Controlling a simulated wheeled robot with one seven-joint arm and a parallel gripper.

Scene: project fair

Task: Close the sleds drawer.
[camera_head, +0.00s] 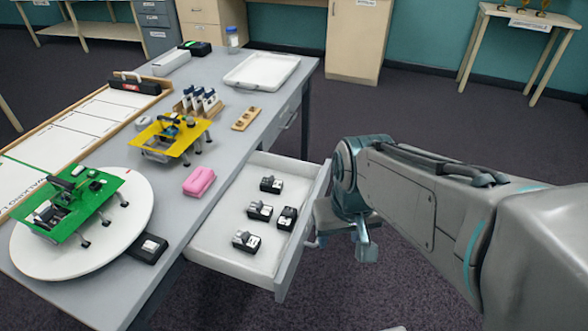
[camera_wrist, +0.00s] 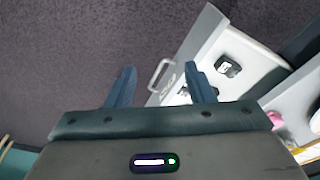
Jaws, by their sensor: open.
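The sleds drawer (camera_head: 303,232) is pulled out from the right side of the grey table. Several small black-and-white sleds (camera_head: 259,211) lie on its white floor. Its bar handle (camera_wrist: 157,75) is on the outer front face. My gripper (camera_head: 345,232) is beside the drawer front, on its outer side. In the wrist view my gripper (camera_wrist: 164,80) is open and empty, with the handle appearing between its two fingers. I cannot tell whether they touch it. In the head view my wrist hides part of the front and most of the handle.
The table (camera_head: 215,150) carries a white turntable (camera_head: 130,225) with a green walker, a yellow walker (camera_head: 170,138), a pink block (camera_head: 199,181) and a white tray (camera_head: 261,70). A closed drawer (camera_head: 290,117) sits farther along. Carpet around my arm looks clear.

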